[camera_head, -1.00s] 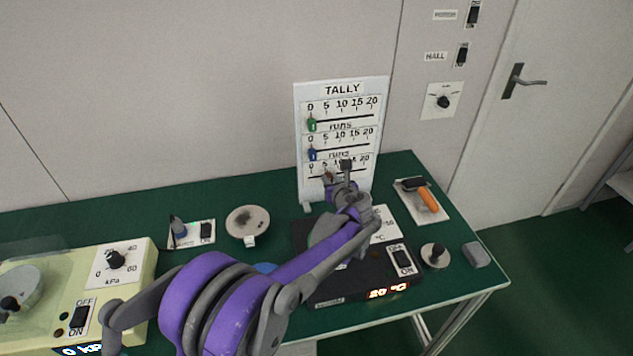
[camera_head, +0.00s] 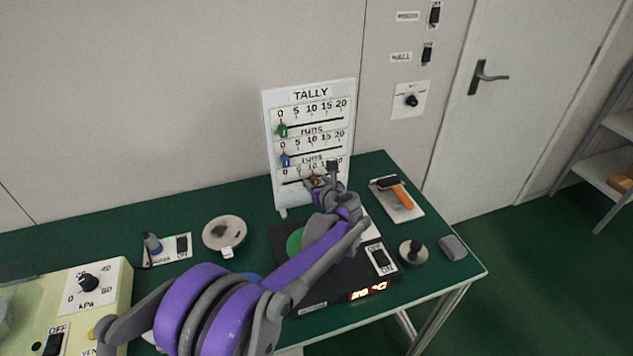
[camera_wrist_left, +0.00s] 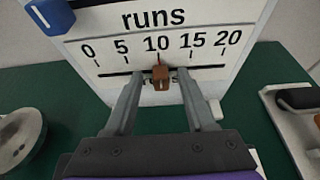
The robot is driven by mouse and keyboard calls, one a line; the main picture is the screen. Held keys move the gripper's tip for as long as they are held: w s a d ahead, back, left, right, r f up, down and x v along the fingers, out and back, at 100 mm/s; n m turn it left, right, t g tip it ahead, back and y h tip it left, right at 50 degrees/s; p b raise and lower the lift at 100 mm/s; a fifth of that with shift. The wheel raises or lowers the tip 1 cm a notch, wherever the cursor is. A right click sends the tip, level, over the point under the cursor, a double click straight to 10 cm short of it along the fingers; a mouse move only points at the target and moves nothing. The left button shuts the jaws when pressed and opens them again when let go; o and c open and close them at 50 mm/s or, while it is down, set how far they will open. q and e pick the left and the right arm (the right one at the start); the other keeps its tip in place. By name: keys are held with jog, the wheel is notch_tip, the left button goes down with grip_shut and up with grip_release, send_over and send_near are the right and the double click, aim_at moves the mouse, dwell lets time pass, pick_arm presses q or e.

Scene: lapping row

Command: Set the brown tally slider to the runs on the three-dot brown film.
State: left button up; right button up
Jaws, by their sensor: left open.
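The white tally board (camera_head: 348,110) stands at the back of the green table. Its brown slider (camera_wrist_left: 160,77) sits on the lowest track, right at the 10 mark in the left wrist view. My left gripper (camera_head: 323,172) is open at that track, with one finger on each side of the slider. In the wrist view gaps show between the slider and both fingers. The green slider (camera_head: 283,131) and blue slider (camera_head: 285,160) are both near 0. I cannot make out a three-dot brown film. My right gripper is not in view.
A black hot plate (camera_head: 290,290) with a green disc (camera_head: 295,242) lies under my left arm. A round dish (camera_head: 224,233) stands left of the board. An orange-handled tool (camera_head: 402,194) lies on a pale plate at right. A round knobbed piece (camera_head: 412,253) and a grey block (camera_head: 453,247) are nearby.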

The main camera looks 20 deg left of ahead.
pick_arm(q)
jog(key=v, duration=1)
jog(key=shift+s+d+r, duration=0.15)
jog(key=shift+s+d, duration=0.05)
jog(key=shift+s, duration=0.1)
jog(key=s+a+n+p, duration=0.1)
jog(key=s+n, duration=0.1)
jog(key=s+a+r+n+g, duration=0.1)
jog(key=s+n, duration=0.1)
jog(key=s+a+n+g+h+p, duration=0.1)
jog(key=s, duration=0.1)
jog(key=shift+s+a+r+n+p, duration=0.3)
jog(key=shift+s+n, duration=0.1)
jog(key=s+d+n+g+h+p, duration=0.1)
jog(key=s+n+h+p, duration=0.2)
jog(key=s+n, duration=0.8)
jog(key=s+d+f+n+g+h+p, duration=0.1)
jog(key=s+n+h+p, duration=0.3)
jog(key=s+n, duration=0.7)
jog(key=s+g, duration=0.1)
jog(key=s, duration=0.3)
jog(key=shift+s+d+f+n, duration=0.2)
jog(key=shift+f+n, duration=0.1)
jog(key=shift+n, duration=0.1)
dwell(0.5)
